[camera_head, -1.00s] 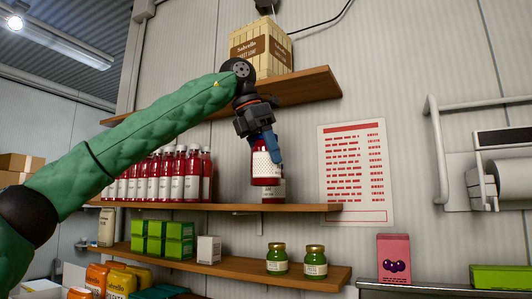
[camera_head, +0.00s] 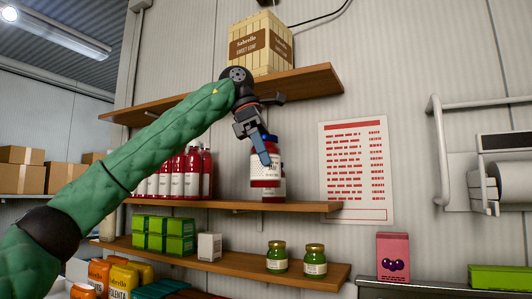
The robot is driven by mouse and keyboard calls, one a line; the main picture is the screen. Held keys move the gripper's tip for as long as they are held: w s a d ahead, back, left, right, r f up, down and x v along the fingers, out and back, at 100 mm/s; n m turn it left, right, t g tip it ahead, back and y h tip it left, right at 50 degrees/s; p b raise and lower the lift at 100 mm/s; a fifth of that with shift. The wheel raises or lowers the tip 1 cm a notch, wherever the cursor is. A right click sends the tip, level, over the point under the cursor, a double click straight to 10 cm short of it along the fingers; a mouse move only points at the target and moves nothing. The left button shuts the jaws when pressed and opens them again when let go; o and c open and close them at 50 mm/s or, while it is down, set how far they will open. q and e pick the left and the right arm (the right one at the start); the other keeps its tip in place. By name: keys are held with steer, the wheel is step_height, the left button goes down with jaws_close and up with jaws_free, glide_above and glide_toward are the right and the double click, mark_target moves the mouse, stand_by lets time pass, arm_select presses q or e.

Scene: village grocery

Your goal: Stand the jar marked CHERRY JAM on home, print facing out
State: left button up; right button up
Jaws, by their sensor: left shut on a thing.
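My left gripper (camera_head: 266,150) is shut on a red jar (camera_head: 257,183) with a white label and holds it upright over the middle shelf (camera_head: 300,207). The blue fingers cover part of the jar's upper half. The label shows towards me, but its print is too small to read surely. A second red jar (camera_head: 275,198) with a white label stands on that shelf, mostly hidden behind the held one. I cannot tell whether the two touch. My right gripper is not in view.
Several red bottles (camera_head: 191,178) stand on the shelf to the left, partly behind my arm. The shelf's right end is bare. The upper shelf (camera_head: 310,82) with a wooden crate (camera_head: 262,42) is above. Green jars (camera_head: 315,262) stand on the lower shelf (camera_head: 240,262).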

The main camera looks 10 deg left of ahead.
arm_select(q)
steer(key=shift+w+m+g, duration=0.1)
steer(key=shift+m+g, duration=0.3)
steer(key=shift+m, duration=0.8)
steer(key=shift+f, duration=0.1)
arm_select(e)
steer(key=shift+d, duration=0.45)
arm_select(q)
steer(key=shift+f, duration=0.1)
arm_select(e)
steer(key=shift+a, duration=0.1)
arm_select(q)
steer(key=o, duration=1.5)
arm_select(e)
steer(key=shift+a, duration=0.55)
